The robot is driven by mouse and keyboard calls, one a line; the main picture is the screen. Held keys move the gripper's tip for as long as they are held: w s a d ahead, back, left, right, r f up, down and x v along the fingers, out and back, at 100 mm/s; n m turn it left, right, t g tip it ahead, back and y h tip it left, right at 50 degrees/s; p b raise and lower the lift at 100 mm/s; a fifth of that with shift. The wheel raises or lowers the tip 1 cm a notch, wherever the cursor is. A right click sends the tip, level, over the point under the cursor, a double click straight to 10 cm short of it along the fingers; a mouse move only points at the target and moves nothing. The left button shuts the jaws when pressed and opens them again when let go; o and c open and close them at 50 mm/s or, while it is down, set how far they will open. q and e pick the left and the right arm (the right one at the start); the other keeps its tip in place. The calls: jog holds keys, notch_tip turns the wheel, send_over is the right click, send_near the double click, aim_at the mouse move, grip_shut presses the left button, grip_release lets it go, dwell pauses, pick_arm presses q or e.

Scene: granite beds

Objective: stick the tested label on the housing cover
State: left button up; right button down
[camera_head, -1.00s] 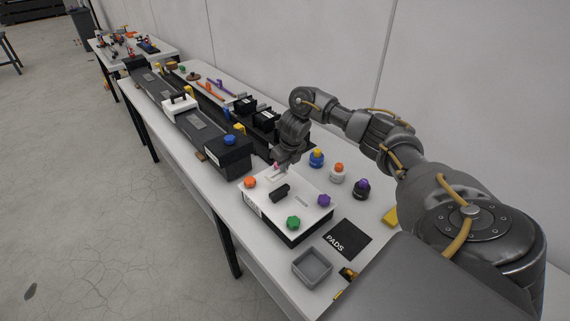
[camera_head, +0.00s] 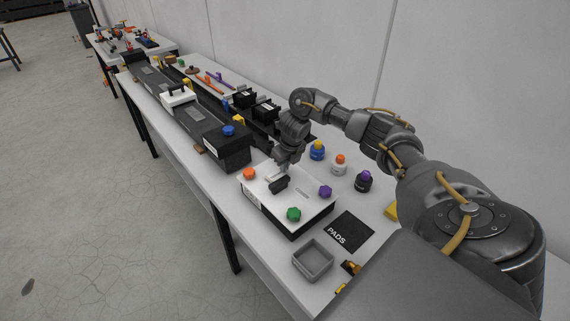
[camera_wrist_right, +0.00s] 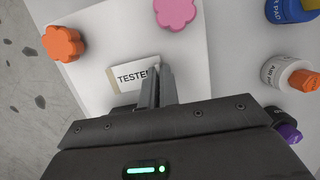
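A pink knob (camera_wrist_right: 176,12) shows in the right wrist view. The tested label (camera_wrist_right: 130,77) is white with black letters and lies flat at the cover's surface, a tan strip along its left edge. My right gripper (camera_head: 282,172) is low over the cover. Whether the label is stuck down cannot be told. My left gripper is not in view.
A black PADS mat (camera_head: 349,232) and an empty grey tray (camera_head: 313,260) lie in front. Left of the cover are a dark machine bed (camera_head: 190,122) and a blue knob (camera_head: 229,131). A wall runs behind.

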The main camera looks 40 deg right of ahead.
jog(key=shift+s+f+b, duration=0.1)
jog(key=shift+f+b, duration=0.2)
jog(key=shift+f, duration=0.15)
dwell(1.0)
jog(key=c, duration=1.6)
grip_release()
jog(key=shift+r, duration=0.1)
jog(key=shift+r, duration=0.35)
jog(key=p+v, duration=0.2)
jog(key=v, duration=0.8)
jog(key=shift+s, duration=0.1)
jog(key=shift+f, duration=0.15)
